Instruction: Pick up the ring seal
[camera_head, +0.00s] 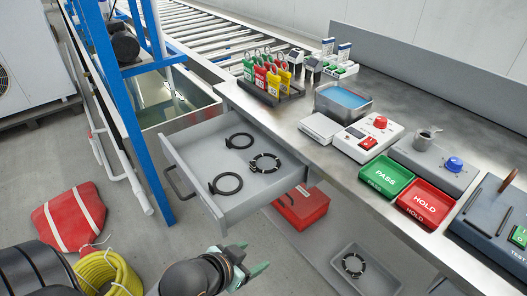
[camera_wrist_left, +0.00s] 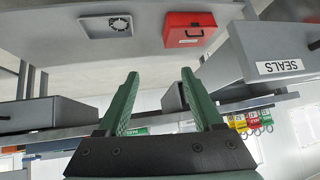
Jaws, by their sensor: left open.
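Several black rings are in view. Two plain rings with a small tab, one at the back (camera_head: 240,135) and one at the front (camera_head: 226,192), lie flat in the open grey drawer (camera_head: 215,217). A third, notched ring (camera_head: 265,170) lies there to their right. Another notched ring (camera_head: 353,272) lies in a grey bin (camera_head: 371,282) on the lower shelf; it also shows in the left wrist view (camera_wrist_left: 118,31). My left gripper (camera_head: 252,260) is open and empty, in front of and below the drawer. Its green fingers (camera_wrist_left: 160,75) are spread. My right gripper is out of view.
A red case (camera_head: 303,207) stands on the lower shelf under the drawer. The drawer front carries a SEALS label (camera_wrist_left: 280,66) in the left wrist view. The bench above holds PASS (camera_head: 386,176) and HOLD (camera_head: 425,202) trays. A blue post (camera_head: 128,110) stands left of the drawer.

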